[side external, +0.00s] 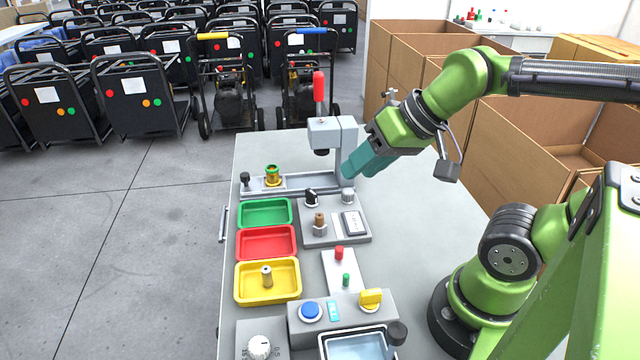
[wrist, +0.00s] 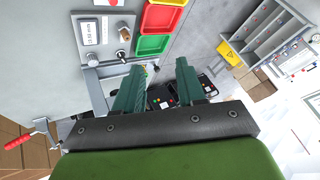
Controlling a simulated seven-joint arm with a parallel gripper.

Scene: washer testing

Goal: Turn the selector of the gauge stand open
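The gauge stand (side external: 335,236) is a grey block on the table with a rectangular display (side external: 354,224), a brass fitting (side external: 320,222), a black knob (side external: 311,195) with a pale mark, and a silver knob (side external: 347,196). The black knob looks like the selector; its exact setting is too small to tell. In the wrist view the stand (wrist: 106,22) is at upper left, with the black knob (wrist: 121,56) at its lower right. My gripper (side external: 358,170) has teal fingers, spread apart and empty in the wrist view (wrist: 158,74). It is above and behind the stand, touching no knob.
A lever press (side external: 331,132) with a red handle stands close beside my gripper. Green (side external: 264,212), red (side external: 266,242) and yellow (side external: 255,296) trays line the left. A button box (side external: 340,318) is in front. Cardboard boxes (side external: 420,45) stand behind right. The table's right side is clear.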

